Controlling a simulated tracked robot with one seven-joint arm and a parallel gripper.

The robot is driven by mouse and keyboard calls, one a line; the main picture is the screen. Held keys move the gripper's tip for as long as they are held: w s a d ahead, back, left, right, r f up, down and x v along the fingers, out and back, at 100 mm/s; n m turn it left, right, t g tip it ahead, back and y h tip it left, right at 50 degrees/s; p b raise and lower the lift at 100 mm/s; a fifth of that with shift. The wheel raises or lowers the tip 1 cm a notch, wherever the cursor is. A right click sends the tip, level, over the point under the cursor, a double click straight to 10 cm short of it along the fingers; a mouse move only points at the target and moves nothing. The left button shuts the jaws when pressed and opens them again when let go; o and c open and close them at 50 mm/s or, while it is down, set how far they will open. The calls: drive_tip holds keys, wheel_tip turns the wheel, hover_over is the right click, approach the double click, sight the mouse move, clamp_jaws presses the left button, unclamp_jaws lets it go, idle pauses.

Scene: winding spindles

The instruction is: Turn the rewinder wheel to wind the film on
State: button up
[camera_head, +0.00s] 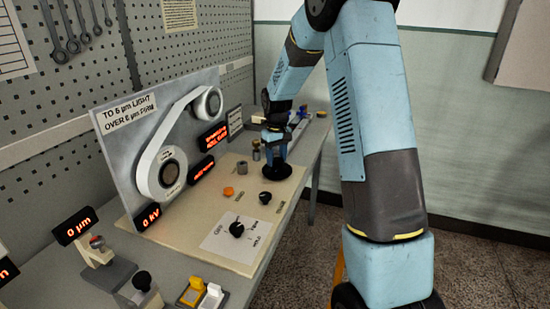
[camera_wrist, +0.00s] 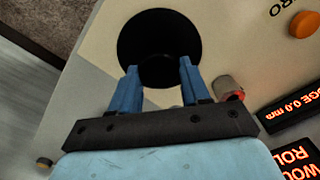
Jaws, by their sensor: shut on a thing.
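The rewinder wheel (camera_head: 278,172) is a flat black disc on the beige panel top, and it fills the upper middle of the wrist view (camera_wrist: 160,32). My gripper (camera_head: 275,152) points down onto it. In the wrist view my two blue fingers (camera_wrist: 158,70) reach the wheel's near edge, shut on part of it; the exact contact is hard to see against the black. The white film (camera_head: 178,120) runs between a large lower roll (camera_head: 171,172) and a smaller upper roll (camera_head: 212,103) on the upright grey panel.
Close by on the panel are an orange button (camera_head: 228,191), a small black knob (camera_head: 265,198), a black dial (camera_head: 236,230) and a grey metal post (camera_head: 242,167). Lit red displays (camera_head: 212,136) stand behind. Switches (camera_head: 202,293) sit at the front. Floor at right is clear.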

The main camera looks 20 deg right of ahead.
sight(277, 159)
drive_tip(key=m, duration=0.5)
drive_tip(key=shift+w+d+r+m, duration=0.1)
drive_tip(key=shift+w+r+m, duration=0.05)
drive_tip(key=shift+m, duration=0.15)
drive_tip(key=m, duration=0.4)
drive_tip(key=shift+m, duration=0.4)
drive_tip(key=o, duration=1.1)
drive_tip(key=shift+c, duration=0.2)
wheel_tip(277, 159, up, 13)
drive_tip(key=shift+r, duration=0.2)
